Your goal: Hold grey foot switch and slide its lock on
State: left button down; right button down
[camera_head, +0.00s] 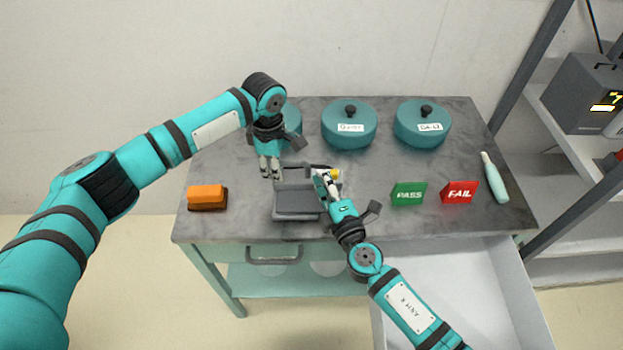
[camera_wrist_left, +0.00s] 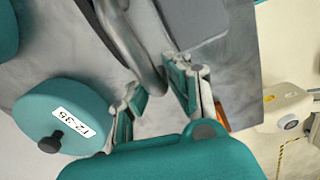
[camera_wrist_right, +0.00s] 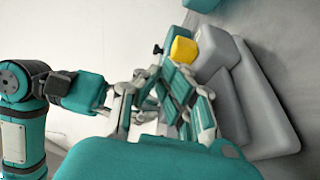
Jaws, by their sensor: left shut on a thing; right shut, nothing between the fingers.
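The grey foot switch (camera_head: 297,203) lies on the cart top left of centre, with a dark grey pedal and a raised guard. Its yellow lock piece (camera_head: 335,174) is at the back right and also shows in the right wrist view (camera_wrist_right: 183,49). My left gripper (camera_head: 270,174) is shut on the back left part of the foot switch; the left wrist view shows its grey curved rim (camera_wrist_left: 146,50) by the fingers. My right gripper (camera_head: 322,178) is shut and empty, close beside the yellow piece. Whether it touches the piece I cannot tell.
Teal lidded pots (camera_head: 348,126) (camera_head: 422,123) stand at the back, one partly behind my left gripper. An orange block (camera_head: 206,197) is at left. Green PASS (camera_head: 409,194) and red FAIL (camera_head: 460,192) signs and a teal-handled tool (camera_head: 495,180) are at right. A drawer (camera_head: 480,290) stands open in front.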

pick_arm(q)
jog(key=shift+a, duration=0.15)
pick_arm(e)
jog(key=shift+d, duration=0.15)
jog(key=v, duration=1)
pick_arm(q)
jog(key=c, duration=1.2)
grip_release()
